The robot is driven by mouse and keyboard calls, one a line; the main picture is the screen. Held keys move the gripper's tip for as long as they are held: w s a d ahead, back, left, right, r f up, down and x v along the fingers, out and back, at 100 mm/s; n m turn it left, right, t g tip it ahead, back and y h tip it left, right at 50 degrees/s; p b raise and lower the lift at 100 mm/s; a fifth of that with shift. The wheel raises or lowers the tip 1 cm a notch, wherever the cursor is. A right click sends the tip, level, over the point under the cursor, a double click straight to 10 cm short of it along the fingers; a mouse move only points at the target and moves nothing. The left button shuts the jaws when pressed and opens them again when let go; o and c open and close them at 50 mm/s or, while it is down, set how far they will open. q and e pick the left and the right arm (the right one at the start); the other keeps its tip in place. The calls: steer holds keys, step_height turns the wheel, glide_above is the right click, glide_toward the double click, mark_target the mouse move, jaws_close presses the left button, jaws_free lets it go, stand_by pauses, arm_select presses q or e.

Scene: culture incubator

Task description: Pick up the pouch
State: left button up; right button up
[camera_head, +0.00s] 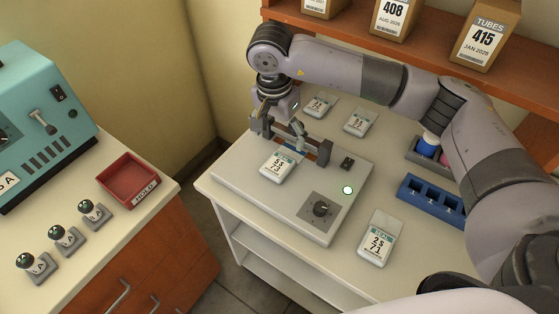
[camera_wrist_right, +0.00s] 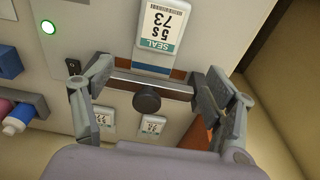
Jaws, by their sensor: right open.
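A white pouch (camera_head: 277,166) marked 5S 73 lies on the grey sealing machine (camera_head: 236,184), its teal-banded end against the sealing strip. It also shows in the right wrist view (camera_wrist_right: 162,28) at the top centre. My right gripper (camera_head: 282,122) is over the back of the machine, by the strip. In the right wrist view its two fingers are spread wide and empty (camera_wrist_right: 160,88), with the pouch ahead between them and apart from both. Other white pouches lie behind the machine (camera_head: 320,106), (camera_head: 358,122) and to its right (camera_head: 376,242). My left gripper is out of view.
A black knob (camera_head: 320,208) and a lit green button (camera_head: 347,190) are on the machine. A blue rack (camera_head: 432,196) stands at right, below a wooden shelf with boxes (camera_head: 484,38). A red tray (camera_head: 130,180) sits on the separate left counter.

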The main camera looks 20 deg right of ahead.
mark_target(284, 157)
step_height(284, 157, down, 3)
steer(key=shift+w+d+f, duration=0.1)
steer(key=f+p, duration=0.2)
steer(key=f, duration=0.1)
steer(key=f+p, duration=0.1)
steer(key=shift+d+f, duration=0.3)
steer(key=shift+d, duration=0.05)
steer(key=shift+f, duration=0.3)
steer(key=shift+c, duration=0.3)
steer(key=c, duration=1.3)
steer(key=shift+r, duration=0.2)
